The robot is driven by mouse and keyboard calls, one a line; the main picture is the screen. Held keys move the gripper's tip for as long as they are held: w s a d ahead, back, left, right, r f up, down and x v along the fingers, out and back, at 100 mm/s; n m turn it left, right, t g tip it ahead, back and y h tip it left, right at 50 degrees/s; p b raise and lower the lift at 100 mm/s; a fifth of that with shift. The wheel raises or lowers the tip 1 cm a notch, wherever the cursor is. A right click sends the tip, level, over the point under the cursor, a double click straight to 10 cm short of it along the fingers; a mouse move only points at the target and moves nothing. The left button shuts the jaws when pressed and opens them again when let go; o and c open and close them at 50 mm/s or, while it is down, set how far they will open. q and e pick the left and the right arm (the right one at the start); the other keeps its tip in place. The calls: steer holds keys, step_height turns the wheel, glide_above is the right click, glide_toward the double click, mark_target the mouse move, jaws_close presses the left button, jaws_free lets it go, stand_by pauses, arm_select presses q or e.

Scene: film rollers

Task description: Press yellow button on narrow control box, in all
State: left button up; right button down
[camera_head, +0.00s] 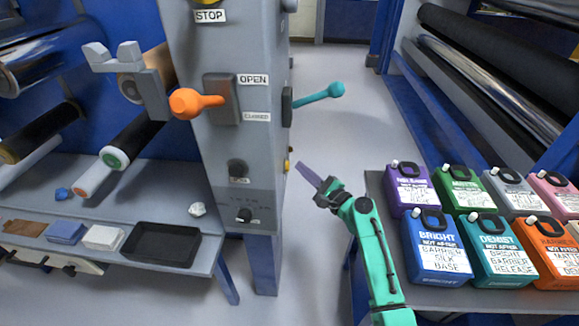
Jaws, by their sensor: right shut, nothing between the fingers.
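The grey narrow control box (250,55) stands upright left of the middle. A small yellow piece (287,163), seen edge-on, sticks out low on its right side; I cannot tell its full shape. Another yellow part (208,12) is cut off by the top edge above the STOP label. My right gripper (304,171), with purple fingers on a green arm, is shut and empty. In the picture its tips are just right of the low yellow piece, and a gap of floor shows between them. Depth between them is hard to tell.
An orange lever (195,103) is on the box's front, and a teal lever (322,95) sticks out right above my gripper. Several bottles, one blue (437,260), crowd the right table. A black tray (160,243) lies at left. Floor (340,130) is clear between.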

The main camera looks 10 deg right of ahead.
steer(key=shift+w+a, duration=0.1)
steer(key=shift+a, duration=0.35)
steer(key=shift+w+a, duration=0.1)
steer(key=shift+a, duration=0.35)
stand_by(0.9)
steer(key=shift+d, duration=0.1)
steer(key=shift+s+d, duration=0.25)
steer(key=shift+d, duration=0.5)
steer(key=d, duration=0.2)
steer(key=s+d+b, duration=0.1)
steer(key=d, duration=0.1)
steer(key=shift+s+d, duration=0.1)
steer(key=shift+d, duration=0.3)
stand_by(0.5)
